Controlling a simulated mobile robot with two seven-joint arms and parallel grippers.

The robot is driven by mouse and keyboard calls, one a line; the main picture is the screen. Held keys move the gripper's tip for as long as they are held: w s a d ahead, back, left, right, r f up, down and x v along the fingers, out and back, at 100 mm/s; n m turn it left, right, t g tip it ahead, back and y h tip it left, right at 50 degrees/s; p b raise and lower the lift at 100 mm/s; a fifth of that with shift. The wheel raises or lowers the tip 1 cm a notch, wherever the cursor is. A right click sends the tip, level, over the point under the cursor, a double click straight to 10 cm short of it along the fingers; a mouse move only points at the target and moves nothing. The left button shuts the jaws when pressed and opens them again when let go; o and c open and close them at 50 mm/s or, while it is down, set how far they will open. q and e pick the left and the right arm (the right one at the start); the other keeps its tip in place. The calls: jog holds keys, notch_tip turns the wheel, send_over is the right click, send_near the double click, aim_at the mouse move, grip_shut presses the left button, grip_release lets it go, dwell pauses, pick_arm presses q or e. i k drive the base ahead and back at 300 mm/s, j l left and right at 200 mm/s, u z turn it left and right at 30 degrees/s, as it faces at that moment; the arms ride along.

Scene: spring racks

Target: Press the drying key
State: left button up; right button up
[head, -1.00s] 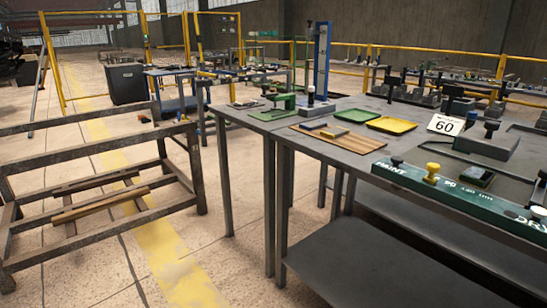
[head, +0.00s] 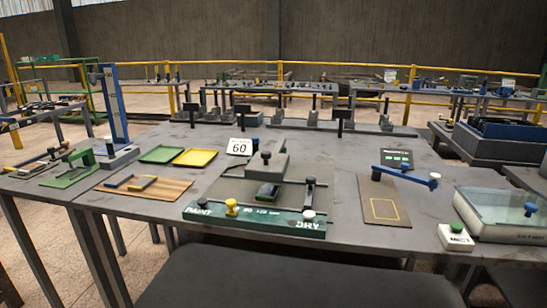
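A green bar (head: 265,222) lies along the front of the main table, lettered PAINT at its left end and DRY at its right end. A white-topped key (head: 308,216) stands by the DRY lettering. A yellow knob (head: 231,207) stands nearer the PAINT end, and a dark knob (head: 202,203) is at the far left end. Behind the bar is a dark plate with a grey block (head: 262,163) and a small dark tray (head: 265,191). Neither of my grippers is in view, and nothing touches the key.
A card reading 60 (head: 239,147), green (head: 161,154) and yellow (head: 193,157) trays and a wooden board (head: 143,189) are to the left. A dark surface (head: 290,280) fills the near foreground.

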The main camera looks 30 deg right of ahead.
aim_at(309, 214)
jog(key=k+z, duration=0.15)
jog(key=z, duration=0.85)
